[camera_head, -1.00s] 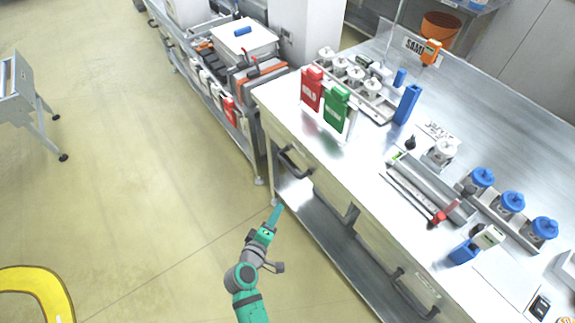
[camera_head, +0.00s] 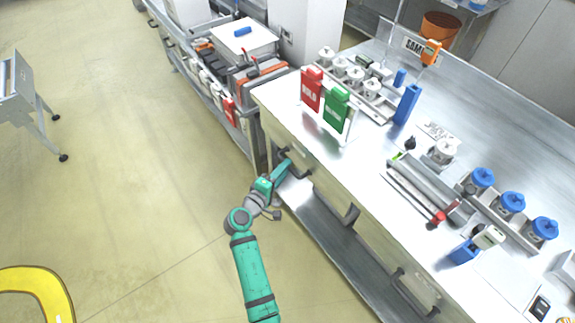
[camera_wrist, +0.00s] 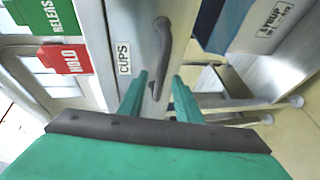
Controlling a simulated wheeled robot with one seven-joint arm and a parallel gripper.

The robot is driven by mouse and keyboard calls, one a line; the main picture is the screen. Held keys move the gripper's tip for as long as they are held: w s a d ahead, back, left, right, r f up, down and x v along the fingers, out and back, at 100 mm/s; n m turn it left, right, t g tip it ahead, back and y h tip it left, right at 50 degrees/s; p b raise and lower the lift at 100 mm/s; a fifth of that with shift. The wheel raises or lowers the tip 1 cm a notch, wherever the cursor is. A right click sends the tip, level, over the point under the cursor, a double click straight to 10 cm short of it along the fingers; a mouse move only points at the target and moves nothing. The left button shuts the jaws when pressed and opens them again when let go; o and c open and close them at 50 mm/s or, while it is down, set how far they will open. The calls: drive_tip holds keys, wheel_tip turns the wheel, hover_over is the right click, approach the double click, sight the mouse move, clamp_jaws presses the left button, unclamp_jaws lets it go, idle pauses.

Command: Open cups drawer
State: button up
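The cups drawer (camera_wrist: 127,25) has a pale metal front and a label (camera_wrist: 124,57) reading "CUPS" in the wrist view. Its dark bar handle (camera_wrist: 163,38) stands out from the front. The drawer looks closed. My gripper (camera_wrist: 160,76) is open, with its two green fingers on either side of the handle's near end in the picture. I cannot tell whether either finger touches the handle. In the head view, my gripper (camera_head: 286,165) is at the bench front by this handle and partly hides it.
The steel bench (camera_head: 375,155) carries red and green sign holders (camera_head: 337,108), blue-lidded jars (camera_head: 512,202) and a tray. Another drawer handle (camera_head: 412,292) is farther right along the bench front. A lower shelf (camera_head: 335,238) runs beneath.

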drive_tip(key=shift+x, duration=1.45)
clamp_jaws()
drive_tip(key=shift+s, duration=0.1)
